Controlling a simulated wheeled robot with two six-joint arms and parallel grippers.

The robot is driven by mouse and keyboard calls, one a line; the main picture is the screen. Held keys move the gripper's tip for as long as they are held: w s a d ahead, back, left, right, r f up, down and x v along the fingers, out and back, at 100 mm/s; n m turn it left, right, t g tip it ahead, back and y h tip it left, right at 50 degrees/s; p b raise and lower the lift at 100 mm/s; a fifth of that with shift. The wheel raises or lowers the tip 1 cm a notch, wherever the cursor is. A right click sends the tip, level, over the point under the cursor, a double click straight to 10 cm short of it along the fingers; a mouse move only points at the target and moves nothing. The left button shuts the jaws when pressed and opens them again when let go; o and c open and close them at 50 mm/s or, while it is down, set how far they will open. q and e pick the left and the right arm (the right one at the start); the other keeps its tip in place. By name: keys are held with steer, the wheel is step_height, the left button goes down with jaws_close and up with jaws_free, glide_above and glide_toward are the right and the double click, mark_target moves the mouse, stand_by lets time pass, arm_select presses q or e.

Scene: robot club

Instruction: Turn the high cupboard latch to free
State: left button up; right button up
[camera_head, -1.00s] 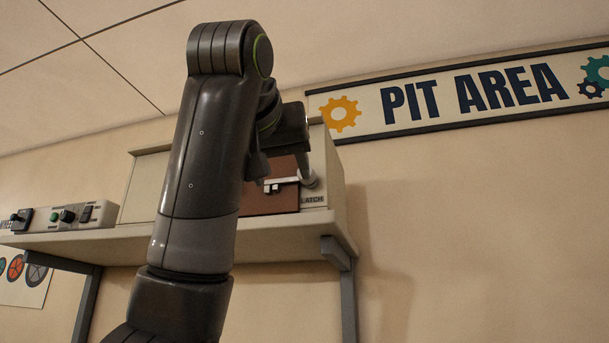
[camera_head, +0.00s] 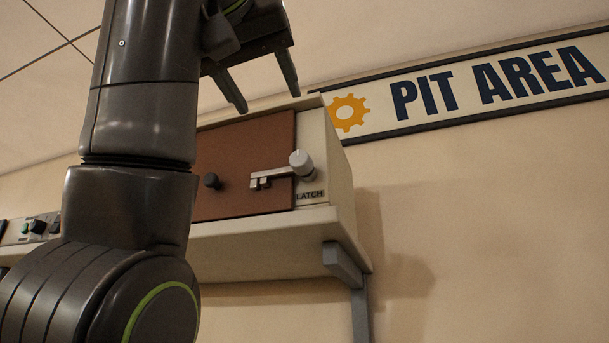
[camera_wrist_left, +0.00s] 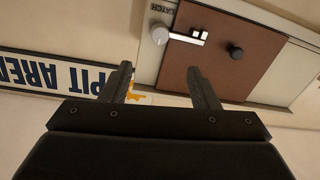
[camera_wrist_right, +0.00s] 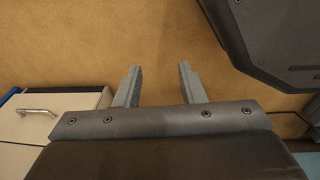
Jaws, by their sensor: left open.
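The latch (camera_head: 280,177) is a pale metal bar with a round grey knob (camera_head: 301,162) at its right end. The bar lies roughly level across the edge of the brown cupboard door (camera_head: 240,150), above the LATCH label. The latch also shows upside down in the left wrist view (camera_wrist_left: 185,37). My left gripper (camera_head: 266,102) is open and empty, above the latch and apart from it. In the left wrist view its fingers (camera_wrist_left: 160,80) are spread with nothing between them. My right gripper (camera_wrist_right: 157,85) shows only in its wrist view, with fingers apart and empty.
The cupboard stands on a shelf (camera_head: 270,240) with a grey bracket (camera_head: 345,265). A black door knob (camera_head: 212,181) sticks out left of the latch. A control box (camera_head: 35,229) is partly hidden by my left arm. A drawer unit (camera_wrist_right: 50,115) stands near my right gripper.

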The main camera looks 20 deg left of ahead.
arm_select(q)
steer(key=p, duration=0.8)
glide_toward(299, 157)
steer(key=w, duration=0.2)
steer(key=w+p, duration=0.2)
steer(key=p, duration=0.1)
steer(key=w+p, duration=0.2)
steer(key=shift+w+a+r+p, duration=0.1)
steer(key=shift+w+r+p, duration=0.15)
steer(key=shift+p, duration=0.15)
steer(key=shift+w+f+p, duration=0.15)
steer(key=shift+w+p, duration=0.05)
steer(key=shift+w, duration=0.55)
steer(key=shift+w+f+p, duration=0.15)
steer(key=shift+w+p, duration=0.05)
steer(key=shift+w, duration=0.55)
arm_select(e)
step_height(299, 157, up, 15)
steer(key=s, duration=0.2)
steer(key=shift+s+a, duration=0.15)
steer(key=shift+s, duration=0.1)
arm_select(q)
steer(key=shift+s, duration=0.15)
steer(key=shift+c, duration=0.2)
arm_select(e)
steer(key=shift+f, duration=0.1)
